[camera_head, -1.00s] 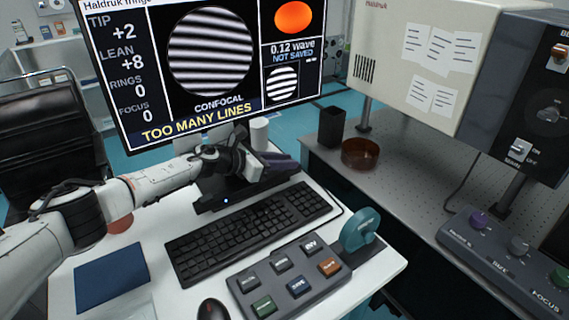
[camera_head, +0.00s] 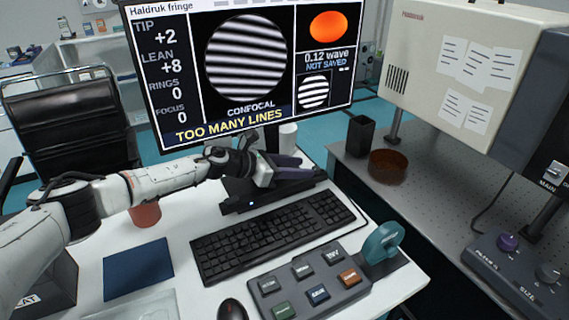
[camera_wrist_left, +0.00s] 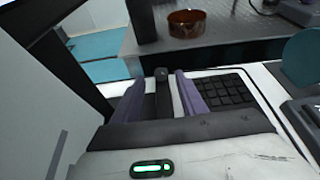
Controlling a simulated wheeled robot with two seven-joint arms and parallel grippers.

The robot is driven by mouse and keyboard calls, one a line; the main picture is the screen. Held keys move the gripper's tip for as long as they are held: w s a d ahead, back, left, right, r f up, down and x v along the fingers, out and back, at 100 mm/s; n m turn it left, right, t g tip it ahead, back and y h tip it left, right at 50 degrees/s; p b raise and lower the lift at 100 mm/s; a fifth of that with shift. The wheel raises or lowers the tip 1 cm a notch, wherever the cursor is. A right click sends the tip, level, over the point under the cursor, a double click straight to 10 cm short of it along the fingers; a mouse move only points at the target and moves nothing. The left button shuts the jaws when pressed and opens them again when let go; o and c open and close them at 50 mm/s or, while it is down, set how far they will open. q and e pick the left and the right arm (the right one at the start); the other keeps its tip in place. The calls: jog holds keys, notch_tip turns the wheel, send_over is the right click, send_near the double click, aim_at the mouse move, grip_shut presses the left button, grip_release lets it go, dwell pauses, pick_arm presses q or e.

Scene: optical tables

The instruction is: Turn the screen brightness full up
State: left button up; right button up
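The screen (camera_head: 246,68) stands at the back of the white desk and is lit. It shows striped fringes, an orange disc and the words TOO MANY LINES. A low black base (camera_head: 242,205) with a small blue light lies below it, behind the keyboard. My left gripper (camera_head: 298,168) is over this base, its purple fingers pointing right. In the left wrist view the fingers (camera_wrist_left: 160,88) are spread, with a dark narrow piece (camera_wrist_left: 163,97) between them. I cannot tell whether they touch it. No brightness marking is readable. My right gripper is not in view.
A keyboard (camera_head: 272,236), a button box (camera_head: 310,284) with a teal wheel (camera_head: 383,243), and a mouse (camera_head: 232,310) fill the desk's front. A white cylinder (camera_head: 288,138) stands behind the gripper. A brown dish (camera_head: 388,166) and black cup (camera_head: 360,134) stand on the right table.

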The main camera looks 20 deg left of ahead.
pick_arm(q)
jog(key=v, duration=0.5)
jog(key=shift+s+a+r, duration=0.1)
jog(key=shift+s+a, duration=0.05)
jog(key=shift+s, duration=0.05)
